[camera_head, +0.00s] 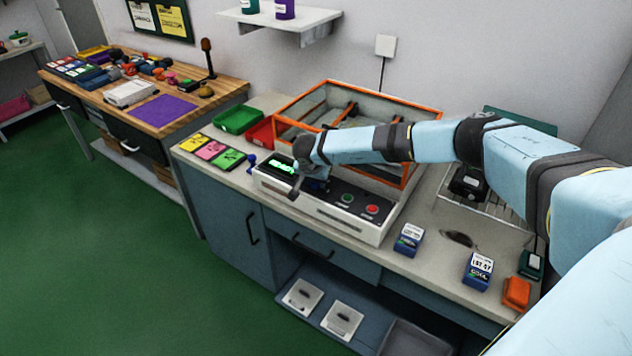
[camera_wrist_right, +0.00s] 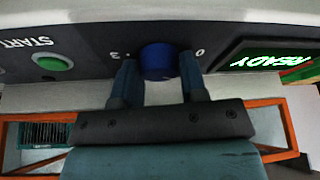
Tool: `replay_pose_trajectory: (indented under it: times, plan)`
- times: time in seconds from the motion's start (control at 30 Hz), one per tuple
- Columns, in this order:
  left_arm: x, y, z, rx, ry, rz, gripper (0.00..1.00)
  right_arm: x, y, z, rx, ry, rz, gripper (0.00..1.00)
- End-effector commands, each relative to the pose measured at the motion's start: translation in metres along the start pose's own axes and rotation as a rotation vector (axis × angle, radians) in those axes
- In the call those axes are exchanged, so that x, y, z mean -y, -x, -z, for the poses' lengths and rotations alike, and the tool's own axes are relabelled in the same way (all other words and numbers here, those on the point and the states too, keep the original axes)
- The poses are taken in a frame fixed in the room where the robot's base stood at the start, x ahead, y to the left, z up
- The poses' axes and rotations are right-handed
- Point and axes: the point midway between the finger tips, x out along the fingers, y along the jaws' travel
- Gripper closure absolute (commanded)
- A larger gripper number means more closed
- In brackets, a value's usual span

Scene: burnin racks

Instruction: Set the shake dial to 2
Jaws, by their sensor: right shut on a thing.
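The shake dial is a blue knob (camera_wrist_right: 158,62) on the dark control panel, seen in the right wrist view with the marks 0 and 3 on either side of it. My right gripper (camera_wrist_right: 158,85) has its two fingers on either side of the knob and is shut on it. In the head view my right gripper (camera_head: 310,188) is over the panel of the white machine (camera_head: 330,216), and the knob is hidden behind it. The dial's pointer does not show, so I cannot tell its setting. My left gripper is not in view.
A green READY display (camera_wrist_right: 270,62) and a green START button (camera_wrist_right: 53,63) flank the knob. A red button (camera_head: 372,209) is on the panel's right. An orange-framed clear enclosure (camera_head: 425,105) stands behind. Blue-and-white boxes (camera_head: 478,271) stand at the right on the counter.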

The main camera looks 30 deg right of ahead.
Motion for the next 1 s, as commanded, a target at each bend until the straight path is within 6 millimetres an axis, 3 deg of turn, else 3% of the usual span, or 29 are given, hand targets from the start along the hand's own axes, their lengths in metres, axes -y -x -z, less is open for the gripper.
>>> replay_pose_trajectory:
  times: [0.7,1.0]
  plan:
    - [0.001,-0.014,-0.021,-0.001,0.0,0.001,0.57,0.003,-0.002,0.0,0.001,-0.619,-0.257,0.84]
    - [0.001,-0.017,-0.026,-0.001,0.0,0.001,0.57,0.003,-0.001,0.001,0.0,-0.806,-0.334,0.84]
